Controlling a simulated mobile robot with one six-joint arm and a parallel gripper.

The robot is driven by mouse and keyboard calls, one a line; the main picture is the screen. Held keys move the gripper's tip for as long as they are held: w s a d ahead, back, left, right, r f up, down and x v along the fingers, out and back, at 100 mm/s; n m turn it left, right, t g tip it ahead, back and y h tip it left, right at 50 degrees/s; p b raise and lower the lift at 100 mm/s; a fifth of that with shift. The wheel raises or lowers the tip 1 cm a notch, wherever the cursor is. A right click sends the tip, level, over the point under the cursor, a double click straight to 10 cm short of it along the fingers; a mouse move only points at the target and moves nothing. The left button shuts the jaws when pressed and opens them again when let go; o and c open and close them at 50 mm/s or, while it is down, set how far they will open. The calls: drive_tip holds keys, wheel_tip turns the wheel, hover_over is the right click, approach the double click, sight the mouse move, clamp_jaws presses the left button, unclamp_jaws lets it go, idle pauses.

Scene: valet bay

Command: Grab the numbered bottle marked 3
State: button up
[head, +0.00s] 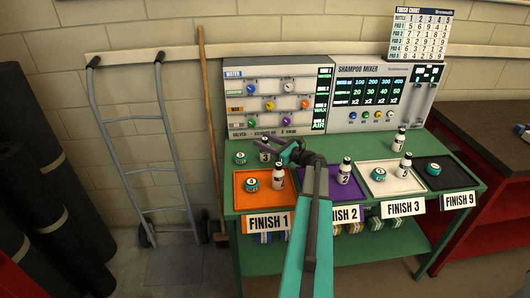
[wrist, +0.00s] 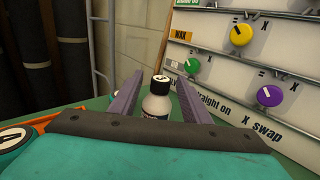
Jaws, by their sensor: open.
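The bottle marked 3 (head: 264,151) is a small white bottle with a dark cap. It stands upright at the back of the green table, behind the orange tray. My gripper (head: 284,153) is just right of it in the head view, with its jaws pointing left toward it. In the wrist view, my open gripper (wrist: 160,86) has one finger on each side of a white bottle (wrist: 156,104) with a dark-rimmed cap. The bottle's lower part is hidden by the gripper body, and its number cannot be read there. I cannot tell whether a finger touches it.
An orange tray (head: 241,204) holds a bottle (head: 278,178) and a teal tin (head: 251,185). Another tin (head: 239,158) stands left of bottle 3. The control panel (head: 277,100) rises close behind. Purple, white and black trays with more items lie to the right.

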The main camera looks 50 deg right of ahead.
clamp_jaws()
drive_tip(key=shift+r, duration=0.1)
drive_tip(key=shift+r, duration=0.65)
drive_tip(key=shift+r+b, duration=0.55)
drive_tip(key=shift+r, duration=0.35)
drive_tip(key=s+r+b, duration=0.1)
drive_tip(key=s+b, duration=0.1)
drive_tip(key=s, duration=1.4)
drive_tip(key=shift+a+r+b, duration=0.3)
drive_tip(key=shift+r+b, duration=0.05)
